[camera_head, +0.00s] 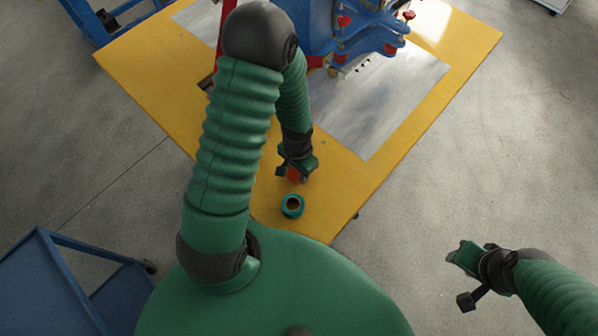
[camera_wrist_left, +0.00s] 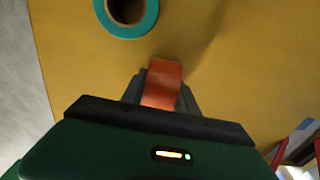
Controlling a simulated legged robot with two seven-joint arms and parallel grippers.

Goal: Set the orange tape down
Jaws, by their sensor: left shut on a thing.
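The orange tape (camera_wrist_left: 162,84) is between the fingers of my left gripper (camera_wrist_left: 164,92), which is shut on it. In the head view the orange tape (camera_head: 294,175) shows as a small orange patch at the tip of my left gripper (camera_head: 296,172), over the front part of the yellow table (camera_head: 350,187). The frames do not clearly show whether the tape touches the table. My right gripper (camera_head: 462,272) hangs over the grey floor at the right; its fingers are not clear enough to tell their opening.
A teal tape roll (camera_head: 292,206) lies on the table just in front of the orange tape; it also shows in the left wrist view (camera_wrist_left: 151,20). A blue machine with red knobs (camera_head: 365,30) stands on a metal plate (camera_head: 375,120). A blue cart (camera_head: 75,290) is at lower left.

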